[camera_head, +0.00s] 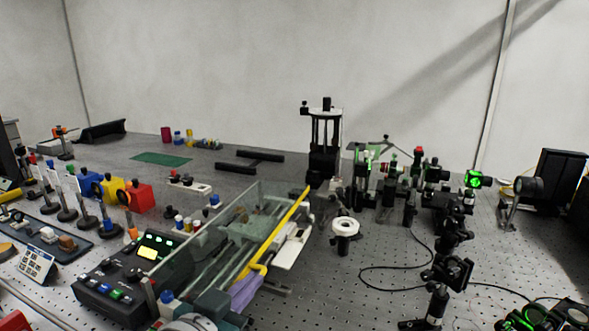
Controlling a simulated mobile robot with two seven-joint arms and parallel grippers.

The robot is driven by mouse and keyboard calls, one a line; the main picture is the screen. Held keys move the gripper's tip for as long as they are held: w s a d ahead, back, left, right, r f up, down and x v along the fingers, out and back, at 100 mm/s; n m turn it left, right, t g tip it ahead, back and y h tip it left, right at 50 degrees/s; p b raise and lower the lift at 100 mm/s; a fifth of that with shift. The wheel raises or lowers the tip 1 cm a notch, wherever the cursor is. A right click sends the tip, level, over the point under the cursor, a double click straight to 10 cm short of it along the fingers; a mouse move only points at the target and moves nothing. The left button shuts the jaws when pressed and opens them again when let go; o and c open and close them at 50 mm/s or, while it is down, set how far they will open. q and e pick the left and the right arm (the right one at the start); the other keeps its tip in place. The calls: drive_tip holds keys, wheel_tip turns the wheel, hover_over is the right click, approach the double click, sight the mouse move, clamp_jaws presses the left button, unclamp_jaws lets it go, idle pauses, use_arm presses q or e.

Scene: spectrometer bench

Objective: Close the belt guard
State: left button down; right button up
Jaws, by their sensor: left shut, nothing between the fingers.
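The belt guard is a clear panel (248,217) with a yellow edge bar (280,228), on the long bench machine at the lower middle. The yellow bar runs from the upper right down to a small yellow handle (259,268). The panel looks tilted, with its yellow edge on the right; I cannot tell its exact angle. Rails and parts of the machine show through it. My right gripper is not in view.
A dark control box (135,277) with lit green buttons stands left of the guard. A white round-topped post (345,228) stands to its right. Black optical mounts (450,240) and cables fill the right side. Some perforated bench is bare between the post and the mounts.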

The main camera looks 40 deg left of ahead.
use_arm(q)
drive_tip(key=shift+d+f+m+b, duration=0.15)
drive_tip(key=shift+f+m+b, duration=0.4)
drive_tip(key=shift+f, duration=0.55)
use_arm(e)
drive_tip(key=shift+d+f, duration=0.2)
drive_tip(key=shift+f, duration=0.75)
